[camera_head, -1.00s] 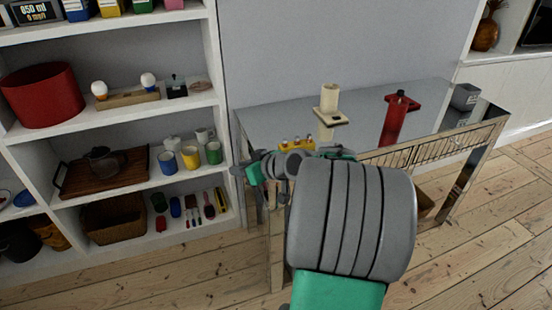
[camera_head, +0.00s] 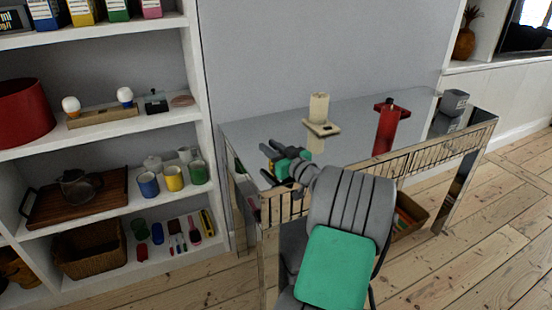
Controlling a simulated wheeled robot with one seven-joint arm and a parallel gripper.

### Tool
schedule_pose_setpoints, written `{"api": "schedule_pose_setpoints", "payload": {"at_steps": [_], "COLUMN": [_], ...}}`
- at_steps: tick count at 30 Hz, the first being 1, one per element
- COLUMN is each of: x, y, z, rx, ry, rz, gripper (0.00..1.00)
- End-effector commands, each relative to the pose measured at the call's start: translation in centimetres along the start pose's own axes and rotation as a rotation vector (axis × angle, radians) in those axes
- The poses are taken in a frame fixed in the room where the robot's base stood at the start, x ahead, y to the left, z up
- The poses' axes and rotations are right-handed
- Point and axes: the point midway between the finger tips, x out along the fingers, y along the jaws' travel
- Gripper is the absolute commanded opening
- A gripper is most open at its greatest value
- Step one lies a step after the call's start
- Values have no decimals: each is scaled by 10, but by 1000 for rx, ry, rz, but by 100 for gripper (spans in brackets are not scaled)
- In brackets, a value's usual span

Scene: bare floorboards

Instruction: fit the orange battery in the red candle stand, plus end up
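The red candle stand (camera_head: 394,111) stands on the mirror-topped table, right of centre, with a dark top and a long red shape below it that looks like its reflection. My gripper (camera_head: 265,162) is over the table's left front part, pointing left, well to the left of the red stand. Its grey fingers look spread apart, with nothing seen between them. I cannot make out the orange battery; my arm covers part of the table front.
A cream candle stand (camera_head: 320,128) stands on the mirrored table (camera_head: 240,127) left of the red one. A grey container (camera_head: 454,103) is at its right end. A white shelf (camera_head: 108,132) with mugs and tools stands left. A basket (camera_head: 410,213) is below the table.

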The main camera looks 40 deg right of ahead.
Motion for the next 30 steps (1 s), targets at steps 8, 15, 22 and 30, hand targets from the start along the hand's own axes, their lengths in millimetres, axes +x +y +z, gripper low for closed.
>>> {"api": "schedule_pose_setpoints", "payload": {"at_steps": [8,15,22,30], "x": [0,0,0,0], "y": [0,-1,-1,-1], "z": [0,0,0,-1], "rx": [0,0,0,0], "ry": [-1,-1,-1,-1], "rz": [-1,-1,-1,-1], "gripper": [14,0,0,0]}}
